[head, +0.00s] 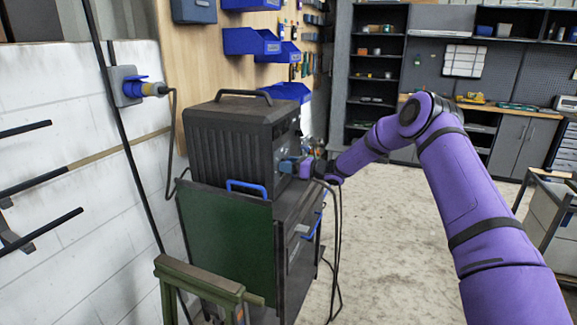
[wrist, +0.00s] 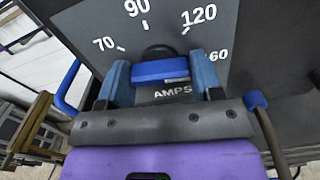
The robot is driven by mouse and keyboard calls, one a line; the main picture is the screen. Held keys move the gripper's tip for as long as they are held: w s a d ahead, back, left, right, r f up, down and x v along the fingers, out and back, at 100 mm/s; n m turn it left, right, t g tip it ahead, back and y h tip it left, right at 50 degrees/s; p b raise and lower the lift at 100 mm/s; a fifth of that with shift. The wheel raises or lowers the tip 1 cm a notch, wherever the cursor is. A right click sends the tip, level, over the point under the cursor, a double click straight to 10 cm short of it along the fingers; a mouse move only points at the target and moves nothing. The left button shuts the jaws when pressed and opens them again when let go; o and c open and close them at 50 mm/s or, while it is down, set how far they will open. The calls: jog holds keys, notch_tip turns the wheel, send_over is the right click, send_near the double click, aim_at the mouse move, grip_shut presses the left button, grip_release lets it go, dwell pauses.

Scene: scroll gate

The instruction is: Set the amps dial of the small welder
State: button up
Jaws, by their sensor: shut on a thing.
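The small welder (head: 238,140) is a dark ribbed box with a top handle, standing on a cart. In the wrist view its front panel (wrist: 255,35) carries the word AMPS and the marks 70, 90, 120 and 60. The amps dial (wrist: 160,70) has a blue bar grip and a dark round base. My gripper (wrist: 162,78) has its two blue fingers on either side of the bar, shut on it. In the head view my gripper (head: 291,165) is at the welder's front face, and the dial is hidden there. The dial's pointer is not clear.
The welder's cart (head: 300,215) has blue handles and a green panel (head: 228,238) at its side. Dark cables (head: 338,240) hang by its front. A plug and socket (head: 128,87) are on the left wall. Open floor (head: 390,220) lies right of the cart.

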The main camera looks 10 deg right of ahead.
jog(key=shift+m, duration=0.4)
jog(key=o, duration=0.9)
jog(key=v, duration=1.1)
